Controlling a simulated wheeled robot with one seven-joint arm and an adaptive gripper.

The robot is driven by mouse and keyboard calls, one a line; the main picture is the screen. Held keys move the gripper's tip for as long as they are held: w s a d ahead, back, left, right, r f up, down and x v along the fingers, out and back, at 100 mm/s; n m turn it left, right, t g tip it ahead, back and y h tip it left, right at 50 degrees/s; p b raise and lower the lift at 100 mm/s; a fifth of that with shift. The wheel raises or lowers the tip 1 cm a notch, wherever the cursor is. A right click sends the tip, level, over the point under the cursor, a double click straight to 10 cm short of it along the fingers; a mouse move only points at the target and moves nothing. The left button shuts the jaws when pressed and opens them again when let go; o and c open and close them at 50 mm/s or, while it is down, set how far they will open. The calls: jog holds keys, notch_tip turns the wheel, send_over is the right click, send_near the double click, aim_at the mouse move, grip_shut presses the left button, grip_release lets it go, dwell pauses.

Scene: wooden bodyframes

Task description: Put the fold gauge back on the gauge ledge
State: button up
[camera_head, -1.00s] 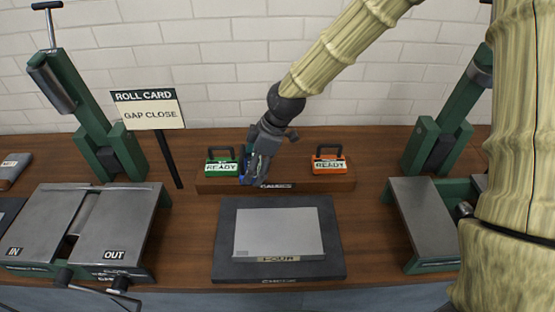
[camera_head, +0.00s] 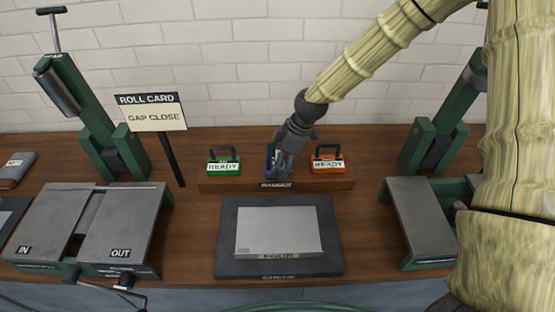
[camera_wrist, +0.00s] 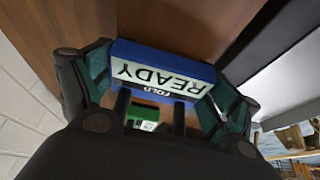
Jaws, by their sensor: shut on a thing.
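The blue fold gauge (camera_wrist: 190,60), marked FOLD and READY, is between the fingers of my gripper (camera_wrist: 163,90) in the wrist view. My gripper (camera_head: 276,172) is shut on it. In the head view only a blue edge of the gauge (camera_head: 270,158) shows beside the gripper. The gripper points down over the middle of the wooden gauge ledge (camera_head: 320,184), between a green gauge (camera_head: 224,167) on the left and an orange gauge (camera_head: 328,166) on the right. I cannot tell whether the fold gauge touches the ledge.
A dark mat (camera_head: 229,235) with a grey plate (camera_head: 280,230) lies in front of the ledge. Green-framed machines stand at left (camera_head: 125,225) and right (camera_head: 425,215). A ROLL CARD sign (camera_head: 152,113) stands behind left. The green gauge (camera_wrist: 142,112) also shows in the wrist view.

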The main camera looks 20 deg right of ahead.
jog(key=shift+f, duration=0.1)
jog(key=shift+f, duration=0.2)
jog(key=o, duration=1.1)
jog(key=shift+c, duration=0.2)
jog(key=shift+r, duration=0.15)
jog(key=b+v, duration=0.2)
jog(key=v, duration=1)
